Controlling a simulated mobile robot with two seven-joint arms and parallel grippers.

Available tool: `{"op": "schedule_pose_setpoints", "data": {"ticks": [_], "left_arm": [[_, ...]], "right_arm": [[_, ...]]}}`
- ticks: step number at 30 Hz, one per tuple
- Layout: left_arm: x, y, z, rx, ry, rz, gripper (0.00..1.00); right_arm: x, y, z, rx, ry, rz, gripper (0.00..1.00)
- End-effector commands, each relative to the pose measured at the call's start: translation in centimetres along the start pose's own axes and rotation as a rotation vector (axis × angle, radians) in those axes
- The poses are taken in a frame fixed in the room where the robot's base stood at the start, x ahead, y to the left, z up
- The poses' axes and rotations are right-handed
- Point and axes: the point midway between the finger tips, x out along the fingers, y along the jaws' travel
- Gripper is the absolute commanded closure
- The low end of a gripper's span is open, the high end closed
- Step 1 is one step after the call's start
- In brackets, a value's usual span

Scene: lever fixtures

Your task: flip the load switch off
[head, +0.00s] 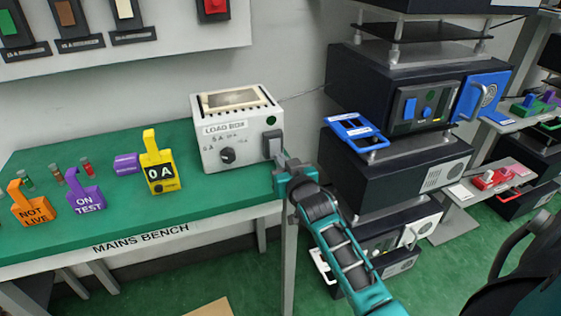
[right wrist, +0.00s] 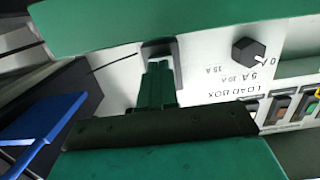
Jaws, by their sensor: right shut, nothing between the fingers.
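The white load box (head: 210,152) stands at the right end of the green bench. Its dark load switch (head: 271,138) is at the right of its front, below a small green round spot. My right gripper (head: 281,160) is shut and empty, with its tips close to the lower part of the switch. In the right wrist view the load box (right wrist: 215,80) appears upside down, and the gripper's shut tips (right wrist: 158,68) overlap the dark switch (right wrist: 158,46). I cannot tell whether they touch, and the switch's position is partly hidden. My left gripper is not in view.
A round dark knob (head: 227,155) is on the box front. A yellow 0 A tag (head: 160,165), purple ON TEST tag (head: 86,195) and orange NOT LIVE tag (head: 32,208) stand on the bench (head: 120,215). A dark equipment rack (head: 395,180) with blue handles (head: 355,131) stands at right.

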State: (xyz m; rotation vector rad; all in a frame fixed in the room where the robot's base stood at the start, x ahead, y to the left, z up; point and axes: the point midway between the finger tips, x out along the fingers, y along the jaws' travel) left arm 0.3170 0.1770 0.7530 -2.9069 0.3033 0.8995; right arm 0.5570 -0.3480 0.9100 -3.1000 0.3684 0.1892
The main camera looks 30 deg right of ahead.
Motion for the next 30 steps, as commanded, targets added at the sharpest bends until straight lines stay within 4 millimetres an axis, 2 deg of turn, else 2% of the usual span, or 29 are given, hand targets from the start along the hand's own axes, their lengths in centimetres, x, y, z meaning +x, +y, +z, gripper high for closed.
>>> {"op": "schedule_pose_setpoints", "data": {"ticks": [6, 16, 21, 30], "left_arm": [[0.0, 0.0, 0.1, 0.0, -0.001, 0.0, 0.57], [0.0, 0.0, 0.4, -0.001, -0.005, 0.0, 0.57], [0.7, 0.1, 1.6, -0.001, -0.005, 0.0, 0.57], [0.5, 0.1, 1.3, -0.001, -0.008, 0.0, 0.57]], "right_arm": [[1.2, 0.0, 0.1, 0.0, -0.001, 0.0, 1.0], [1.2, 0.0, 0.1, 0.0, 0.001, 0.0, 1.0], [1.8, -0.1, 0.4, 0.001, 0.046, -0.001, 1.0], [1.7, 0.0, 0.1, 0.001, 0.042, -0.001, 1.0]]}}
